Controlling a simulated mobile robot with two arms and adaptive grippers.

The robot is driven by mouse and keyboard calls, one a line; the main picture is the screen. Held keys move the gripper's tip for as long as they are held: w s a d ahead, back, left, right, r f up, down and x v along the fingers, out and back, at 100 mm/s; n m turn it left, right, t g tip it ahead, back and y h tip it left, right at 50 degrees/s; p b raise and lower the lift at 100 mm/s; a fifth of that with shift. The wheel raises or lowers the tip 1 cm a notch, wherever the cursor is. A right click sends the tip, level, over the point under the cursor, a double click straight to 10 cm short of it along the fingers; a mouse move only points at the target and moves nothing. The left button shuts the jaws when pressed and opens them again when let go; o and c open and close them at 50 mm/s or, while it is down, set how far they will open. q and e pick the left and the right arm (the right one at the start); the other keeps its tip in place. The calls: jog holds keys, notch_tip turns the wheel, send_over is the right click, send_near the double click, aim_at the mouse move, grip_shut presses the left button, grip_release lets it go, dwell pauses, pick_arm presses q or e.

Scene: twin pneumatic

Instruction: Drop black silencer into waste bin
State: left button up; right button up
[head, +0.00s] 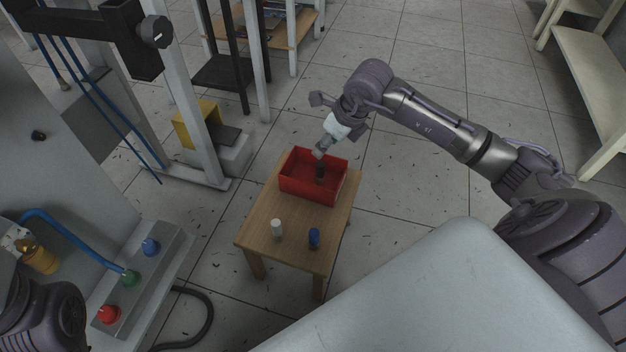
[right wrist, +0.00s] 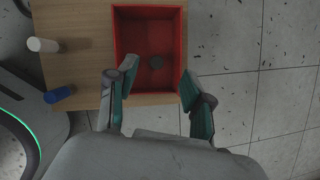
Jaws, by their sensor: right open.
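The black silencer (head: 320,171) shows as a small dark upright cylinder within the outline of the red bin (head: 301,187), just below my right gripper (head: 321,152). In the right wrist view the silencer (right wrist: 155,62) is a dark round end against the floor of the red bin (right wrist: 119,50). I cannot tell whether it rests on the bin floor. My right gripper (right wrist: 159,76) is open above the bin, its fingers spread and apart from the silencer. My left gripper is not in view; only part of my left arm shows at lower left.
The bin stands on a small wooden table (head: 258,237). A white cylinder (head: 277,228) and a blue cylinder (head: 314,238) stand near its front edge. A machine panel with a red button (head: 108,314) and a blue button (head: 150,246) is at left.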

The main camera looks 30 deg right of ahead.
jog(key=v, duration=0.6)
jog(key=shift+r, duration=0.15)
